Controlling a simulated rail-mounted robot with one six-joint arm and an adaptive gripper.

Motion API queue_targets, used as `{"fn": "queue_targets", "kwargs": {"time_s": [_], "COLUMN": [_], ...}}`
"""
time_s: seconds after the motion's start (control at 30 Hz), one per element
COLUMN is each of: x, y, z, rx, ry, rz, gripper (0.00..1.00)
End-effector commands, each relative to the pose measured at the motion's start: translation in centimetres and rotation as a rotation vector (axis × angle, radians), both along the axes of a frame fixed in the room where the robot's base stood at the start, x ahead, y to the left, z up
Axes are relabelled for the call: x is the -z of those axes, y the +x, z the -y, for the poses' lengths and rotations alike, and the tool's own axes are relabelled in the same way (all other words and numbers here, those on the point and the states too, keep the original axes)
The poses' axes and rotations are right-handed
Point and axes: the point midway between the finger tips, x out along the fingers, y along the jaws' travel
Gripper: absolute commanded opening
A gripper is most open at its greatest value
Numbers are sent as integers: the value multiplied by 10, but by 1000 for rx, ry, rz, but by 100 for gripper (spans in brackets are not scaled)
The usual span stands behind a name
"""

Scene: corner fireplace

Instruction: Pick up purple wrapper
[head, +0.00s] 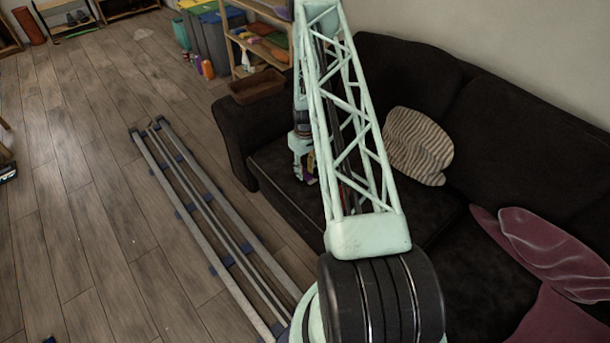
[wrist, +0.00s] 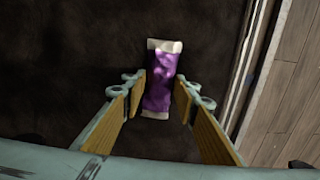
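The purple wrapper (wrist: 160,85) has white ends and lies on the dark sofa seat (wrist: 85,50) in the wrist view. My gripper (wrist: 160,92) is open, with one finger on each side of the wrapper. A narrow gap seems to show between the fingertips and the wrapper's sides. I cannot tell how far above the seat the fingertips are. In the head view my gripper (head: 304,170) is at the sofa's left part, partly hidden by my arm, and a small bit of purple shows beside it.
A striped cushion (head: 418,146) and a mauve cushion (head: 545,250) lie on the sofa. A brown basket (head: 256,88) sits on the sofa's left arm. Shelves (head: 262,45) and bins stand behind. The wooden floor (head: 80,150) is mostly clear left of my rail.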

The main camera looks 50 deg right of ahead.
Motion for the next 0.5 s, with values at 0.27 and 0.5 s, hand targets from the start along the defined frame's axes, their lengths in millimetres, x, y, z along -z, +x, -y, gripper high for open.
{"fn": "queue_targets", "kwargs": {"time_s": [0.27, 0.5], "x": [0, 0], "y": [0, 0], "z": [0, 0], "rx": [0, 0], "ry": [0, 0], "rz": [0, 0], "gripper": [22, 22]}}
